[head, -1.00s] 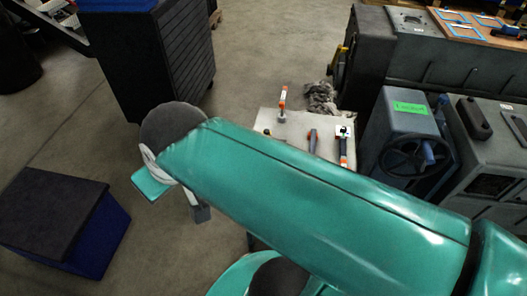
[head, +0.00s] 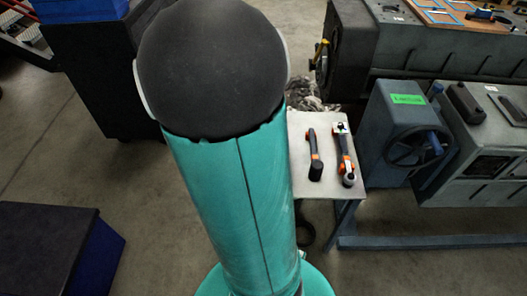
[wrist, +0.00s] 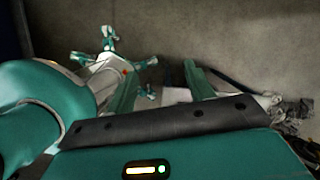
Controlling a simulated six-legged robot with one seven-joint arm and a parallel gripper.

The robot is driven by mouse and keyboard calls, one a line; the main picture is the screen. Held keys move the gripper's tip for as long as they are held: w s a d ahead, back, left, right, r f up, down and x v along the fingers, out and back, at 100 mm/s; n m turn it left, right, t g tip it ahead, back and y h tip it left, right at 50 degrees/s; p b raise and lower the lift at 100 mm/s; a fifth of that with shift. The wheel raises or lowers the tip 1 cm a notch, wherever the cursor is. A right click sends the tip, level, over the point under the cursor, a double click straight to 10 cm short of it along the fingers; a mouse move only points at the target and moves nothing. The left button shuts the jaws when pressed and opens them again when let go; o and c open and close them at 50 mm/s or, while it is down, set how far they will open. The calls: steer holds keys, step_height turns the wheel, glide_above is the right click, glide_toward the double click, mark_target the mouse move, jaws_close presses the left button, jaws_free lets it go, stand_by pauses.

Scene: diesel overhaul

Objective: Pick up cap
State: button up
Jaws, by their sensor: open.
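I cannot make out a cap for certain in any current view. The small pale table (head: 330,183) stands right of my raised arm in the head view, and the arm hides its left part. A hammer-like tool (head: 314,155) with an orange band and a ratchet-like tool (head: 345,155) lie on its visible part. My gripper (wrist: 160,84) shows in the wrist view with its two teal fingers apart and nothing visible held between them. It is hidden in the head view.
A crumpled rag heap (head: 312,93) lies behind the table. A grey machine with a handwheel (head: 415,147) and a green label stands to the right. A dark blue box (head: 60,245) is at lower left and a dark cabinet (head: 105,75) behind. Floor between them is open.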

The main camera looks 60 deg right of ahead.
steer(key=s+d+f+m+g+h, duration=0.1)
steer(key=s+d+f+m, duration=0.35)
steer(key=d+m, duration=0.35)
steer(key=s+d+f+m+g, duration=0.1)
steer(key=s+d+f+m, duration=0.4)
steer(key=d, duration=0.4)
steer(key=s+d+f+m+g+h, duration=0.1)
steer(key=s+d+f+m, duration=0.35)
steer(key=d+m, duration=0.45)
steer(key=f, duration=0.9)
steer(key=w+f, duration=0.1)
steer(key=f, duration=0.3)
steer(key=shift+w+a+f, duration=0.1)
steer(key=shift+a+f, duration=0.2)
steer(key=c, duration=1)
steer(key=shift+r, duration=0.1)
jaws_close()
